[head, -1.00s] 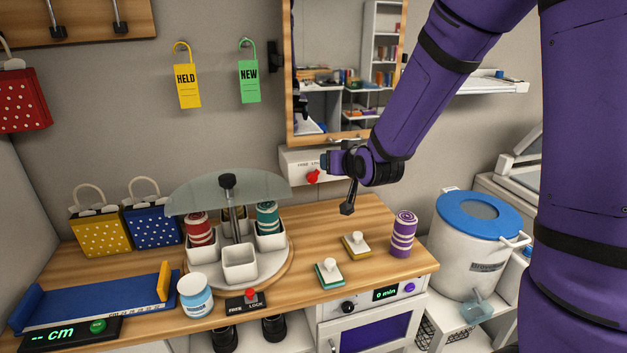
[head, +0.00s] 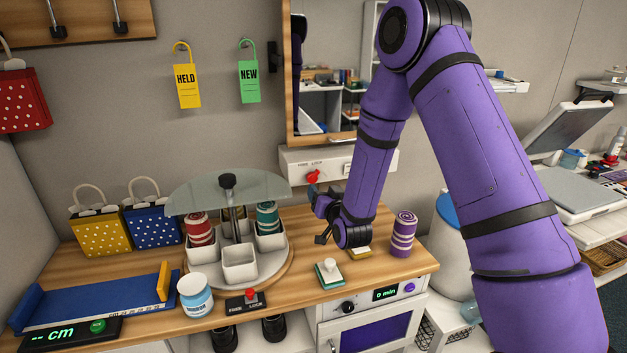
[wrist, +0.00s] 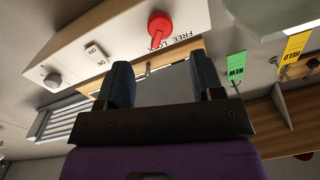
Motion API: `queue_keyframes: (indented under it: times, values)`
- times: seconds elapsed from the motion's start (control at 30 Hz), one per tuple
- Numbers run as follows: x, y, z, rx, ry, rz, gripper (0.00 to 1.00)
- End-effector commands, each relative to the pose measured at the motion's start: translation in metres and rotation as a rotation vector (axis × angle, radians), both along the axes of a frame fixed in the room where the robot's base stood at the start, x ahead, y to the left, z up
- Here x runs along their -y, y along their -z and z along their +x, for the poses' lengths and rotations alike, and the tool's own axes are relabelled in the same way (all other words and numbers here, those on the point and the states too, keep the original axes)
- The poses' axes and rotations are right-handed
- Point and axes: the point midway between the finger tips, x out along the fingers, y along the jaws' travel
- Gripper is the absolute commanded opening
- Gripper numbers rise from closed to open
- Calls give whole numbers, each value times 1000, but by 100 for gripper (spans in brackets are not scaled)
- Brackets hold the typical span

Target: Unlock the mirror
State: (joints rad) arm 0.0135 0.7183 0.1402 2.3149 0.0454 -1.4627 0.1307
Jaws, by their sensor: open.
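The wood-framed mirror (head: 292,80) hangs on the wall, partly hidden by my arm. Below it is a white box (head: 294,160) marked FREE and LOCK, with a red knob (head: 312,177). In the wrist view the red knob (wrist: 160,24) shows above my fingertips, and its pointer seems to lean toward LOCK. My gripper (head: 322,215) is open and empty, lower than the knob and apart from it. In the wrist view my gripper (wrist: 163,75) has its two dark fingers spread, with part of the mirror frame behind them.
A round turntable (head: 287,277) with white cups and a glass shield stands left of my gripper. A second red knob marked FREE and LOCK (head: 250,296) is at the counter's front. A purple striped can (head: 403,234) and a teal-based block (head: 330,273) stand nearby.

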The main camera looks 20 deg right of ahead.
Motion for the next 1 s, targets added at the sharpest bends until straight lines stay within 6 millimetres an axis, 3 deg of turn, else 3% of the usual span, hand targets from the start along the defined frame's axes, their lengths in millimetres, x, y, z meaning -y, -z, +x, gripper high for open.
queue_keyframes:
  times: [0.4,0.6,0.9,1.0]
  values:
    - [-3,0,69,1,-1,-1,61]
    - [-4,0,83,-1,0,-1,61]
    - [-4,0,84,-1,0,-1,61]
    - [-4,0,84,-1,0,-1,40]
